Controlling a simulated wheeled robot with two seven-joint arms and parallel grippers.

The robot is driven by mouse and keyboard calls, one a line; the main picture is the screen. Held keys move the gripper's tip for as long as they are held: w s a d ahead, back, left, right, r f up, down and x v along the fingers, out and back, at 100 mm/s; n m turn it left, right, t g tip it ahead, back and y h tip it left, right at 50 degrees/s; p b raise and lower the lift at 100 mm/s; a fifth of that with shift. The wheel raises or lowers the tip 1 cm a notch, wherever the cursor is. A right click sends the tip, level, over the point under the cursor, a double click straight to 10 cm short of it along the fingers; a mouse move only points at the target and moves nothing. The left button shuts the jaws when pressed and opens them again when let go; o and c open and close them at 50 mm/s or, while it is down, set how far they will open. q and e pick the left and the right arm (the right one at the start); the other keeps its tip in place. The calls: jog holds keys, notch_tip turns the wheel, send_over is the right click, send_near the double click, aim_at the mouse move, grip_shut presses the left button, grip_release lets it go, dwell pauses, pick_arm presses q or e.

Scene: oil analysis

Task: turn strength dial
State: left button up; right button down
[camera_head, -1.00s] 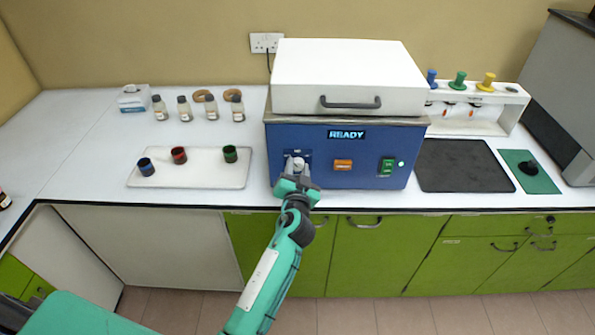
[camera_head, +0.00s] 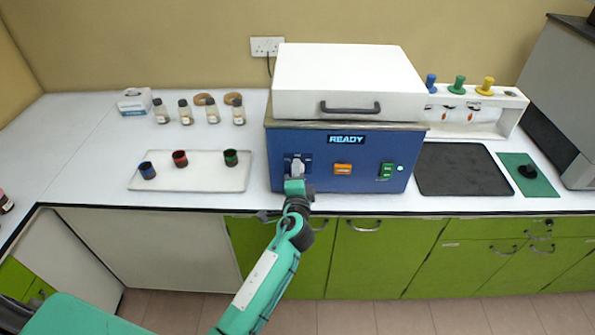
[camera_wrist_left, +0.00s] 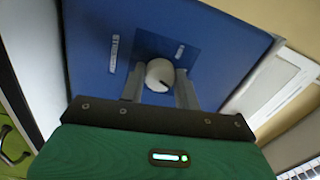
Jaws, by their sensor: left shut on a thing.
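The blue machine (camera_head: 342,181) with a white lid stands on the counter, its display reading READY. The strength dial is a white round knob with a dark mark on its front; it shows in the left wrist view (camera_wrist_left: 160,75) on a darker blue panel. My left gripper (camera_head: 296,170) is at the front left of the machine. In the left wrist view its two fingers (camera_wrist_left: 159,87) are shut on the dial, one on each side. My right gripper is not in view.
An orange switch (camera_head: 342,169) and a green switch (camera_head: 387,170) sit right of the dial. A white tray (camera_head: 215,182) with three coloured cups lies to the left. A dark mat (camera_head: 462,170) lies to the right. Several bottles stand behind the tray.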

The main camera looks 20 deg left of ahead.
pick_arm(q)
jog(key=shift+m+p, duration=1.45)
jog(key=shift+m, duration=2.25)
jog(key=o, duration=1)
jog(key=shift+b+v, duration=1.95)
jog(key=shift+v, duration=5)
